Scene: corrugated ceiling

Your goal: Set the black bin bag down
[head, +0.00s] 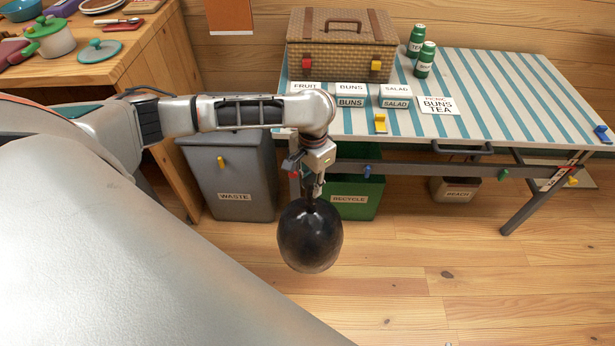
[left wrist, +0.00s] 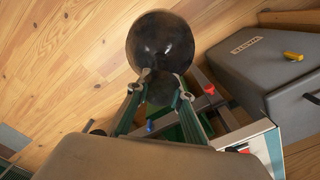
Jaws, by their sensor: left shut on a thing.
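The black bin bag (head: 310,236) is a round, shiny bundle hanging below my left gripper (head: 312,188). My left gripper is shut on the bag's neck. In the left wrist view the bag (left wrist: 160,48) sits beyond the two fingertips (left wrist: 160,88). In the head view the bag hangs in front of the green recycle bin and looks clear of it. I cannot tell its exact height above the wooden floor. My right gripper is not in view.
A grey waste bin (head: 230,180) and the green recycle bin (head: 358,200) stand by a striped table (head: 480,85). A wicker hamper (head: 340,50) is on the table. A small beach bin (head: 455,190) is underneath. The wooden floor (head: 480,290) in front is clear.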

